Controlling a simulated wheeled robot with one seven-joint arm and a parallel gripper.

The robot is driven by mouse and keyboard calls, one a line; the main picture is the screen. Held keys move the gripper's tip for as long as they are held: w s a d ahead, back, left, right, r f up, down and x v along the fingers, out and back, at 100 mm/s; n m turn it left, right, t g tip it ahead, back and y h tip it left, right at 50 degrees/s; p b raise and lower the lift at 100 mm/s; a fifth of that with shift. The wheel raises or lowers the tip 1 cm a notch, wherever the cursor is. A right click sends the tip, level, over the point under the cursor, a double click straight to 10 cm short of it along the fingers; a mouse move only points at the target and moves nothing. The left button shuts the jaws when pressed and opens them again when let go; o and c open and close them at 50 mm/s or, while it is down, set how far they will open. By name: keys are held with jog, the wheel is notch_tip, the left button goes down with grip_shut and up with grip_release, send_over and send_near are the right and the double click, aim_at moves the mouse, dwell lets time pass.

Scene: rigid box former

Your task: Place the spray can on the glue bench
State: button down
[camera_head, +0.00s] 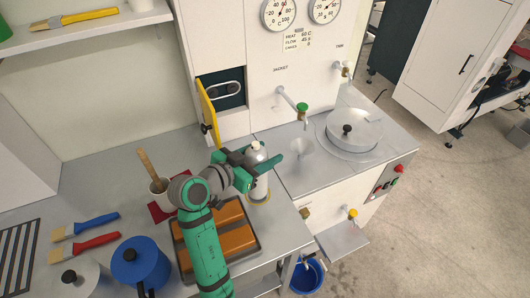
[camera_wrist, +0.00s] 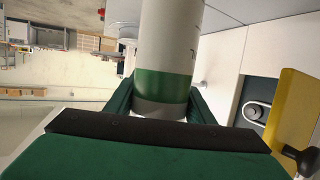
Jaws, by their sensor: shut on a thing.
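The spray can (camera_head: 259,184) is white with a silvery domed top and a pale cap. It stands roughly upright at the right end of the grey glue bench (camera_head: 105,178), next to the machine. My gripper (camera_head: 257,163) is shut around its upper part. In the wrist view the white can body (camera_wrist: 167,40) with its green band runs between the two green fingers (camera_wrist: 163,100). A yellowish ring shows around the can's foot. I cannot tell whether the foot touches the bench top.
A tray of orange-brown blocks (camera_head: 234,240) lies just left of the can, partly under my arm. The open yellow door (camera_head: 208,112) is behind; the machine's steel top (camera_head: 300,172) is right.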

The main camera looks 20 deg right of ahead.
jog(key=shift+f, duration=0.5)
dwell(0.3)
jog(key=c, duration=0.8)
grip_release()
jog(key=shift+o, duration=0.2)
jog(key=shift+f, duration=0.1)
jog(key=v, duration=1)
jog(key=shift+a, duration=0.3)
jog(key=shift+s+d, duration=0.1)
jog(key=shift+d, duration=0.05)
